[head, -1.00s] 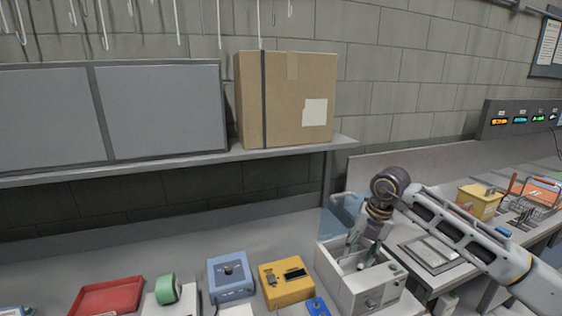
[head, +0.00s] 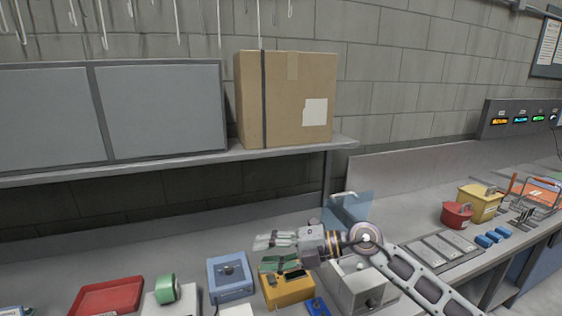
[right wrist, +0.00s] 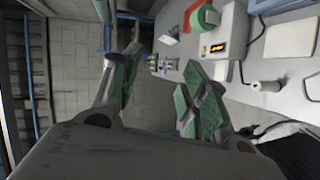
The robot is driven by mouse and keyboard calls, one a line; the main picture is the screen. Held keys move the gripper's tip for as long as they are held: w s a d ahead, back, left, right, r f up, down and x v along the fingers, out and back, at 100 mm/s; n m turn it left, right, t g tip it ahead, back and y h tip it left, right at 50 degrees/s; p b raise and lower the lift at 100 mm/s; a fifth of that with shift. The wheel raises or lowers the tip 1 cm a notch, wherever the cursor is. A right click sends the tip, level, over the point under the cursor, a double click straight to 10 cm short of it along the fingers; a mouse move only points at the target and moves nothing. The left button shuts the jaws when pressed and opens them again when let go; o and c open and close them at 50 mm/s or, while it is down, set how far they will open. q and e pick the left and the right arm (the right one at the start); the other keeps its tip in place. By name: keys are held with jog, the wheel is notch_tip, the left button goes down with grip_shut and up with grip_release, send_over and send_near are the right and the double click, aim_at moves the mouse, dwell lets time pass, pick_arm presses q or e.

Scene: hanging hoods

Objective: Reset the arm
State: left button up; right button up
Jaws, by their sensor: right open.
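My right gripper (head: 268,252) is open and empty in the head view. It points left above the bench, over the yellow box (head: 289,288) and partly hiding it. My right arm comes in from the lower right, in front of the grey box (head: 360,285). In the right wrist view the green-padded fingers (right wrist: 165,95) are spread apart with nothing between them. My left gripper does not show.
On the bench stand a blue box (head: 230,278), a green tape roll (head: 167,290) and a red tray (head: 107,297). A cardboard box (head: 285,100) sits on the shelf above. Red (head: 456,215) and yellow containers (head: 480,203) stand at right.

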jog(key=w+d+r+m+t+y, duration=0.35)
jog(key=r+m+t, duration=0.55)
jog(key=m+t, duration=0.35)
jog(key=w+d+f+m+t+h, duration=0.35)
jog(key=d+m+t+h, duration=0.4)
jog(key=m+h, duration=0.25)
jog(key=s+d+f+m+g+h, duration=0.2)
jog(key=d+f+m+g+h, duration=0.15)
jog(key=d+f, duration=0.4)
jog(key=s+d+f+m+g+h, duration=0.3)
jog(key=d+f+m+h, duration=0.15)
jog(key=f, duration=0.55)
jog(key=s+d+f+m+g, duration=0.1)
jog(key=s+f+g, duration=0.5)
jog(key=s+f, duration=0.4)
jog(key=s+d+f+g, duration=0.1)
jog(key=s+f+g, duration=0.55)
jog(key=s, duration=0.55)
notch_tip(320, 180, down, 34)
jog(key=s, duration=0.3)
jog(key=s+d+f, duration=0.2)
jog(key=s+f, duration=0.8)
jog(key=s, duration=0.1)
jog(key=s+d+f+g+b, duration=0.1)
jog(key=s+d+f, duration=0.1)
jog(key=s+f, duration=0.8)
jog(key=shift+s+d+f, duration=0.2)
jog(key=shift+s+d, duration=0.05)
jog(key=shift+s, duration=0.15)
